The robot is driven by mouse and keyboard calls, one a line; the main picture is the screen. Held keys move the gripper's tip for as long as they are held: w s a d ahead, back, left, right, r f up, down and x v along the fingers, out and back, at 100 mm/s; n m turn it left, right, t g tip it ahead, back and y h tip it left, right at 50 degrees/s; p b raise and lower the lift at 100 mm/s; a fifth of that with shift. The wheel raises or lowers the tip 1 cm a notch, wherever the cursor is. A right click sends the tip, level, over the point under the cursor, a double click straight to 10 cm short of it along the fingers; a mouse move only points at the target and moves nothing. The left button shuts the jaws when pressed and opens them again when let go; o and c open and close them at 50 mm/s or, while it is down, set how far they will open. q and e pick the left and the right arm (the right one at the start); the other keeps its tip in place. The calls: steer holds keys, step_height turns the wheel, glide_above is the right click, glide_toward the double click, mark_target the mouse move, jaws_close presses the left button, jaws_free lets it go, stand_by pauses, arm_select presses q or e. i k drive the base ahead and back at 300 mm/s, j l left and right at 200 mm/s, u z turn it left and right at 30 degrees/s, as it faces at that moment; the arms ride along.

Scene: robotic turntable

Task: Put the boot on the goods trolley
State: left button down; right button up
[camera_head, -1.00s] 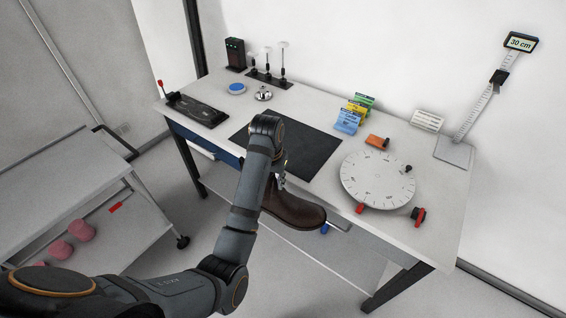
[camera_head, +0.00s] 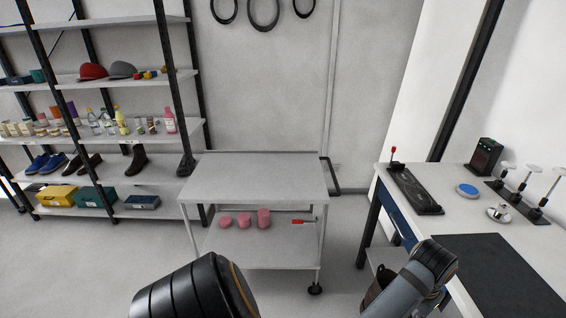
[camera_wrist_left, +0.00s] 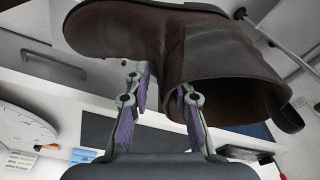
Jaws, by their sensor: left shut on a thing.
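My left gripper (camera_wrist_left: 160,97) is shut on a dark brown boot (camera_wrist_left: 205,50), which fills the upper part of the left wrist view. The fingers pinch the boot near its shaft. In the head view the boot (camera_head: 376,291) is mostly hidden behind my left forearm, low beside the workbench. The goods trolley (camera_head: 255,180) stands at the middle, grey with two decks. Its top deck is bare, and the boot is apart from it, to its right. My right gripper is not in view.
Pink cylinders (camera_head: 243,219) and a red-handled item (camera_head: 304,221) lie on the trolley's lower deck. A shelf rack (camera_head: 100,135) with shoes, bottles and caps stands at left. The workbench (camera_head: 450,225) is at right. Floor is clear between trolley and bench.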

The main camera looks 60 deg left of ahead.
mark_target(264, 178)
steer(key=u, duration=0.9)
steer(key=i+j, duration=0.1)
steer(key=j, duration=0.25)
steer(key=i+j, duration=0.1)
steer(key=j, duration=0.25)
steer(key=i+j, duration=0.1)
steer(key=j, duration=0.25)
steer(key=i+j, duration=0.1)
steer(key=j, duration=0.25)
